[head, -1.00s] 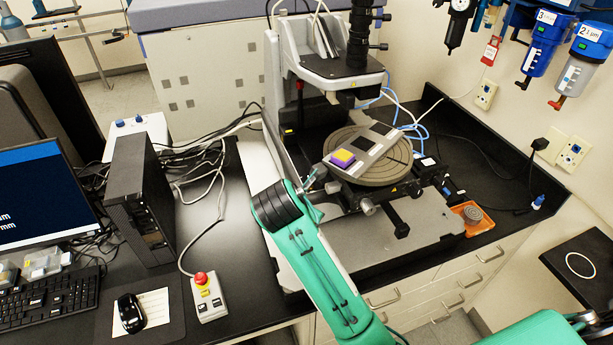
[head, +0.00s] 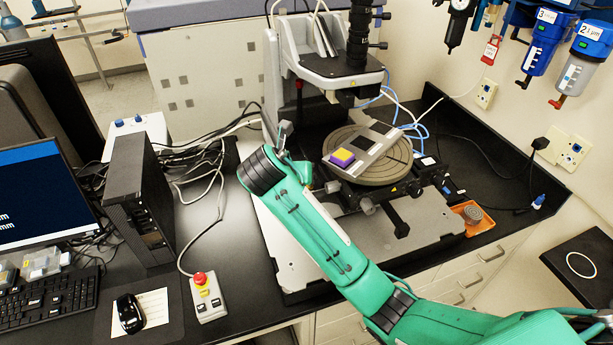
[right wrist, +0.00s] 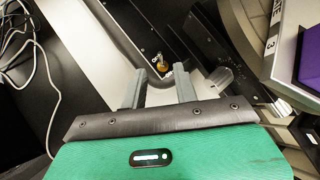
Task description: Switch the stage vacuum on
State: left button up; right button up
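The stage (head: 400,165) is a round grey-brown disc under the profiler head (head: 335,75). In the right wrist view a small brass-coloured part, seemingly a toggle switch (right wrist: 162,63), stands on a black panel (right wrist: 148,38) just beyond my fingertips. Which way it is set is too small to tell. My right gripper (right wrist: 161,74) is open and empty, its two fingers apart, with the brass part roughly in line with the gap. In the head view the right gripper (head: 281,136) is by the left side of the profiler, partly hidden by my wrist. My left gripper is not in view.
A yellow-and-purple block (head: 342,157) lies on the stage. A control box with a red button (head: 207,297), a computer tower (head: 142,200) and loose cables (head: 205,165) are to the left. An orange tray (head: 462,210) sits at the right.

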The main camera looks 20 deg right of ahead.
jog(key=p+x, duration=0.1)
jog(key=x, duration=0.4)
jog(key=shift+d, duration=0.1)
jog(key=shift+w+d+f, duration=0.2)
jog(key=shift+w+f, duration=0.05)
jog(key=shift+f, duration=0.1)
jog(key=shift+c, duration=0.2)
grip_shut()
